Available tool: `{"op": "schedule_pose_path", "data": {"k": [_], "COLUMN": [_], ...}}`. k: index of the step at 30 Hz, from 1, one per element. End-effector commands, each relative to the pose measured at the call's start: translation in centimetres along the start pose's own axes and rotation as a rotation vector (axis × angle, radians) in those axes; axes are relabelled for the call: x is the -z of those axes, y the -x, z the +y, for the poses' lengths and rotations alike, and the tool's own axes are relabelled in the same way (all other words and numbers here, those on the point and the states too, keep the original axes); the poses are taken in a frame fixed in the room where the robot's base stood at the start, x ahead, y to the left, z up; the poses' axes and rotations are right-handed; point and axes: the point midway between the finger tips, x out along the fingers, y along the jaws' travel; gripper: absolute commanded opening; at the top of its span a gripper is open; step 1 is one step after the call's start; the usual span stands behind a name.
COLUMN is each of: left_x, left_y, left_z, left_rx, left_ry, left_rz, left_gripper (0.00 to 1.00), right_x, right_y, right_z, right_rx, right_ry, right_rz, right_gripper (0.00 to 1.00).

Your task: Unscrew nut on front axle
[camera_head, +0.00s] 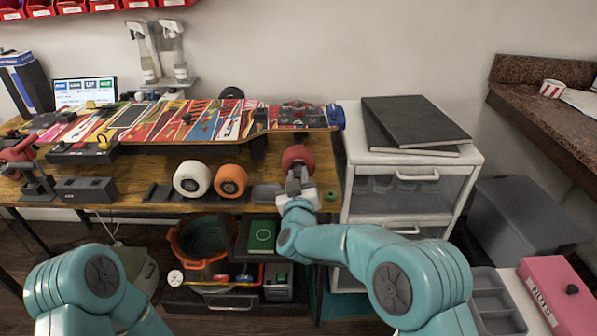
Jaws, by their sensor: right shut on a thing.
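A skateboard (185,121) with a colourful printed deck lies across the workbench. A metal truck (300,114) sits on top at its right end. A red wheel (298,156) is at the near side of that end. My right gripper (296,177) is shut at the wheel's near face, where the axle end is. The nut there is hidden by the fingers and too small to make out. My left arm shows only as a teal link at the lower left; its gripper is out of view.
A white wheel (192,178) and an orange wheel (231,180) stand on the bench's front edge. A small green ring (331,196) lies right of my gripper. A white drawer cabinet (400,160) stands close on the right. A pink nuts box (556,292) is at lower right.

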Motion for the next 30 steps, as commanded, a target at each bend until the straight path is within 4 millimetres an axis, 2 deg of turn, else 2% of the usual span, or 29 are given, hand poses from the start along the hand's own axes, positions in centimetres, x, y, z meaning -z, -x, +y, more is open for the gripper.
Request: {"op": "schedule_pose_path", "data": {"k": [5,13,21,22,24,25,30], "left_x": [0.00,0.00,0.00,0.00,0.00,0.00,0.00], "left_y": [0.00,0.00,0.00,0.00,0.00,0.00,0.00], "left_z": [0.00,0.00,0.00,0.00,0.00,0.00,0.00], "left_rx": [0.000,0.000,0.000,0.000,0.000,0.000,0.000], "left_ry": [0.000,0.000,0.000,0.000,0.000,0.000,0.000], "left_rz": [0.000,0.000,0.000,0.000,0.000,0.000,0.000], "left_gripper": [0.43,0.43,0.43,0.43,0.43,0.43,0.43], "right_x": [-0.01,-0.01,-0.02,-0.02,-0.02,-0.02,-0.02], "right_y": [0.01,0.05,0.05,0.05,0.05,0.05,0.05], "right_z": [-0.03,-0.04,-0.04,-0.04,-0.04,-0.04,-0.03], "right_rx": [0.001,0.001,0.001,0.001,0.001,0.001,0.001], "right_ry": [0.062,0.454,0.500,0.500,0.499,0.499,0.498], "right_rz": [0.000,0.000,-0.001,-0.001,-0.001,-0.001,-0.001], "right_gripper": [0.04,0.04,0.04,0.30,0.52,0.56,0.56]}}
